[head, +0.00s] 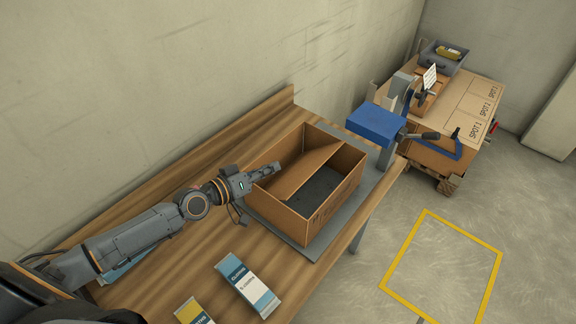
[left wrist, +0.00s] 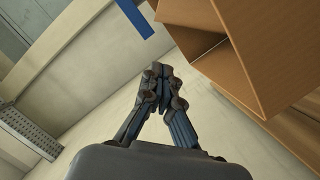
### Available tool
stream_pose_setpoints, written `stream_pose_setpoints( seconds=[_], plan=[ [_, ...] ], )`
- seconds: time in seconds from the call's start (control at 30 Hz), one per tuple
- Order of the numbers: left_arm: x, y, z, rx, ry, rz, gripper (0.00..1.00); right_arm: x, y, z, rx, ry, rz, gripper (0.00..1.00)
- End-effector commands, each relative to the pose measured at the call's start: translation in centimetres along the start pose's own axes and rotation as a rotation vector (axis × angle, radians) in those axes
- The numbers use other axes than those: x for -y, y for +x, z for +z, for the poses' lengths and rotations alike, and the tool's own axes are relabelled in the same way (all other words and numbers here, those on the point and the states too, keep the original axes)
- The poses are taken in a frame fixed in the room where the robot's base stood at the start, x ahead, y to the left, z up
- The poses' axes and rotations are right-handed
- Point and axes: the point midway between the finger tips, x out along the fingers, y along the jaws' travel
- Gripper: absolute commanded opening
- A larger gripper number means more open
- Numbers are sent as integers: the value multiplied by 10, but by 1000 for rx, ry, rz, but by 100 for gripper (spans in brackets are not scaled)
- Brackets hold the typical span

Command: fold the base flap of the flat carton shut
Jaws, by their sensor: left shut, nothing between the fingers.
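The brown carton (head: 343,196) stands opened up on a grey plate (head: 327,240) on the wooden bench. Its top is open, and a dark floor shows inside. One brown flap (head: 299,172) slants inward along the carton's left side, part way down. My left gripper (head: 277,166) is at the carton's left side, near the upper edge by the flap; I cannot tell whether it touches. In the left wrist view its fingers (left wrist: 160,70) are together and empty, with the carton (left wrist: 258,50) to their right. My right gripper is not in view.
A blue press head (head: 376,125) on a post stands behind the carton. Flat packets (head: 248,284) lie on the bench in front. A cart (head: 440,157) with boards and a grey bin (head: 444,57) stands beyond. A yellow floor outline (head: 425,212) encloses bare floor.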

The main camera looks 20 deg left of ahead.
Motion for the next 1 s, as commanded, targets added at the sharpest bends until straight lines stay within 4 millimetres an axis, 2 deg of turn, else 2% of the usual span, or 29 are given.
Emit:
stream_pose_setpoints(
  seconds=[0.2,0.4,0.57,0.7,0.9,1.0],
  plan=[
    [10,34,-17,99,-16,26,0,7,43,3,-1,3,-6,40],
    [13,49,-40,235,-50,41,0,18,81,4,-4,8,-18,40],
    [11,45,-53,351,-83,53,0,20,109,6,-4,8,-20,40],
    [9,35,-59,439,-104,61,0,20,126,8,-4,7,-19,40],
    [6,23,-62,511,-119,66,0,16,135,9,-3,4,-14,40],
    [4,25,-61,520,-122,68,0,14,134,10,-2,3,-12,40]
  ],
)
